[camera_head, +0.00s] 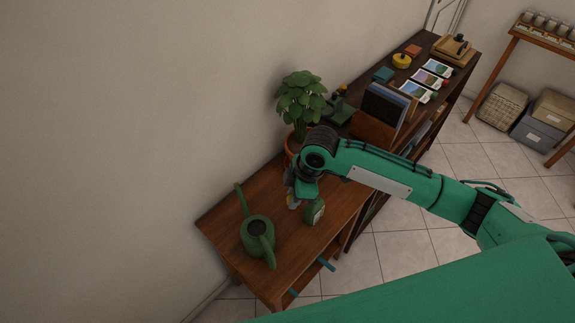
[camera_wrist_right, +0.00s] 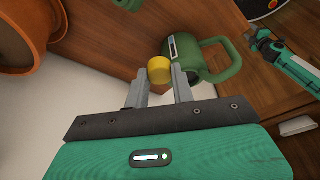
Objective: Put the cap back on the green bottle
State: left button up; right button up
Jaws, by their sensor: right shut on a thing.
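The green bottle (camera_head: 314,211) stands upright on the wooden table, with a pale label on its side. My right gripper (camera_head: 293,203) is just left of the bottle's top, above the table. In the right wrist view, my right gripper (camera_wrist_right: 158,82) is shut on a yellow cap (camera_wrist_right: 159,69), held at the fingertips. Just beyond the cap is a green labelled body with a loop handle (camera_wrist_right: 222,60), which seems to be the bottle. The cap looks off the bottle, but I cannot tell the gap.
A green watering can (camera_head: 257,238) stands left of the bottle. A plant in an orange pot (camera_head: 290,146) is behind the gripper, partly hidden by my right arm. A dark shelf (camera_head: 432,42) with books and cards continues to the right. The wall is close behind.

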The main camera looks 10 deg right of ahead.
jog(key=s+d+f+m+t+h, duration=0.2)
jog(key=s+d+m, duration=0.5)
jog(key=m, duration=0.9)
jog(key=shift+d+f+t+h, duration=0.3)
jog(key=shift+d+f+h, duration=0.3)
jog(key=shift+d+f, duration=0.45)
jog(key=shift+a+f, duration=0.1)
